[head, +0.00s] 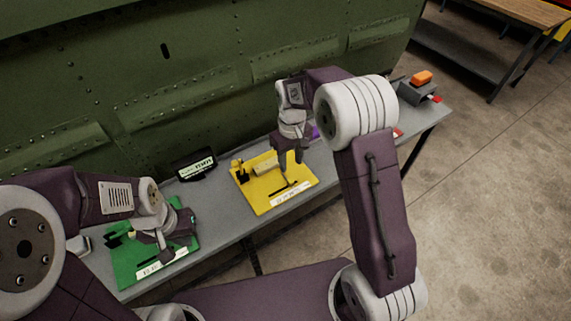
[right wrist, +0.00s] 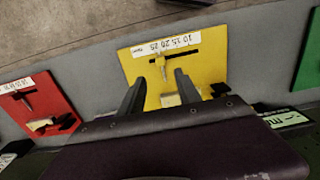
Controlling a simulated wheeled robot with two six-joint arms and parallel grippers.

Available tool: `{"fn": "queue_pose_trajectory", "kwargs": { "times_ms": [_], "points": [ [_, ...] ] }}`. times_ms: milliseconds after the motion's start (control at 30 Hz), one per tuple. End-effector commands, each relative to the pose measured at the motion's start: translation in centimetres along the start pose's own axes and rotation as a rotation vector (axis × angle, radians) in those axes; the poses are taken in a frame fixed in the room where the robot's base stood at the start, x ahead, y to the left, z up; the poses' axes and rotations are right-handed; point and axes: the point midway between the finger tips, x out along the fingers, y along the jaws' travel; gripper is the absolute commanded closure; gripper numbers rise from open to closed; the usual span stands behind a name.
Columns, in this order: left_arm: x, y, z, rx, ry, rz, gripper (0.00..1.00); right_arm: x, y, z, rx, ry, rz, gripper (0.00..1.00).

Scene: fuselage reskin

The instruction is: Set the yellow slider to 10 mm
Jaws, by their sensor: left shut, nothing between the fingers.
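The yellow board (head: 265,207) lies on the grey bench, with a white scale strip along one edge. The right wrist view shows this yellow board (right wrist: 130,65) with a strip (right wrist: 175,45) reading 10, 15, 20, 25 and a dark slot. My right gripper (head: 290,165) is over the board, fingers apart and pointing down. The peg appears between its fingertips (right wrist: 158,76); contact cannot be told. My left gripper (head: 166,255) is shut and empty over the green board (head: 125,270).
A small black display (head: 195,164) stands behind the boards, its reading unclear. A red board (right wrist: 15,95) lies beside the yellow one. A grey box with an orange top (head: 421,78) is at the bench's right end. The green riveted panel (head: 200,60) rises behind.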

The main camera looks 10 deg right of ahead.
Motion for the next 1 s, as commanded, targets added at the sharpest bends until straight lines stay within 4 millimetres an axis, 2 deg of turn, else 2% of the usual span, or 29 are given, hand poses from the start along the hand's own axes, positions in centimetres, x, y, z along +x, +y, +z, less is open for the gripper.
{"fn": "queue_pose_trajectory", "kwargs": {
  "times_ms": [167, 400, 600, 900, 933, 1000],
  "points": [
    [0.0, 0.0, 0.0, 0.0, 0.0, 0.0, 1.0, 0.7, 0.0, 0.0, 0.0, 0.0, 0.0, 0.6],
    [-0.3, 0.0, 0.0, 0.0, 0.0, 0.0, 1.0, 5.6, 0.0, 0.1, 0.001, -0.002, -0.001, 0.6],
    [-0.5, 0.0, -0.1, 0.0, 0.0, 0.0, 1.0, 8.4, 0.0, 0.0, 0.001, 0.001, 0.0, 0.6],
    [-0.5, 0.0, 0.0, 0.0, 0.0, 0.0, 1.0, 9.0, 0.0, -0.1, 0.001, 0.004, 0.001, 0.6],
    [-0.4, 0.0, 0.0, 0.0, 0.0, 0.0, 1.0, 9.0, 0.0, -0.1, 0.001, 0.004, 0.001, 0.63],
    [-0.4, 0.0, 0.0, 0.0, 0.0, 0.0, 1.0, 9.0, 0.0, -0.1, 0.001, 0.004, 0.001, 0.82]
  ]
}}
